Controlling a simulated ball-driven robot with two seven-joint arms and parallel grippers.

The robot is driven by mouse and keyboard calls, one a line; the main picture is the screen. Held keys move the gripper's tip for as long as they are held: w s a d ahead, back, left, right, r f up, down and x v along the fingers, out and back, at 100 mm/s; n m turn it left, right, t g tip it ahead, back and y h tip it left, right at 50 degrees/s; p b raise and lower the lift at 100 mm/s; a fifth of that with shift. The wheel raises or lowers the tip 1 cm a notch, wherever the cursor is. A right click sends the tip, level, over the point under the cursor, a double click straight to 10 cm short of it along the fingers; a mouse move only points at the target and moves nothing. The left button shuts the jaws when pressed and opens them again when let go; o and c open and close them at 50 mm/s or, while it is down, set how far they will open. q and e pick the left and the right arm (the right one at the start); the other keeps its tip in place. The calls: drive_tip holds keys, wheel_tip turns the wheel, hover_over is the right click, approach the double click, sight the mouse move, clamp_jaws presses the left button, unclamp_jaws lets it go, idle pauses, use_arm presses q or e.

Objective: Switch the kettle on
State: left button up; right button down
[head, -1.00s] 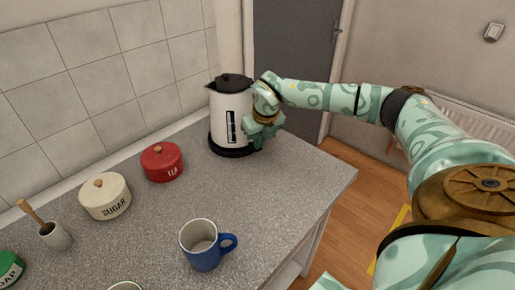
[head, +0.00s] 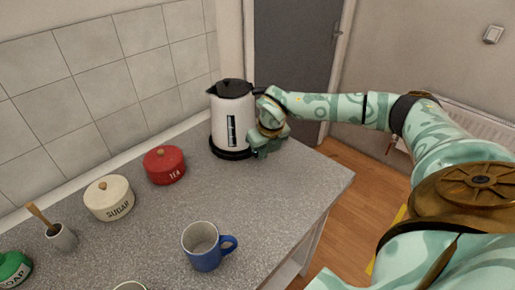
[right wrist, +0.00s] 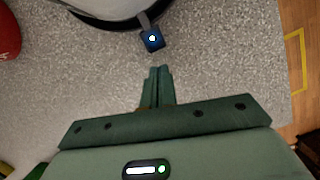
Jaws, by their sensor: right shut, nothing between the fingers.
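The kettle (head: 232,118) is white with a black lid and a dark level window, and stands upright on its black base (head: 230,152) at the far end of the counter. In the right wrist view part of its base (right wrist: 95,22) shows at the top. A small dark switch tab (right wrist: 152,41) sticks out from the kettle, with a bright bluish-white light on it. My right gripper (head: 262,154) is beside the kettle, low on its right. In the right wrist view its fingers (right wrist: 159,72) are shut and empty, pointing at the tab with a small gap. My left gripper is not in view.
A red tea tin (head: 165,166), a cream sugar tin (head: 109,199) and a blue mug (head: 203,247) stand on the grey counter (head: 150,240). The tiled wall (head: 100,85) is behind. The counter's right edge is close to my right arm.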

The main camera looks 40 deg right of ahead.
drive_tip(key=p+v, duration=0.3)
drive_tip(key=v, duration=1.3)
drive_tip(key=shift+r, duration=0.2)
drive_tip(key=shift+s+f, duration=0.1)
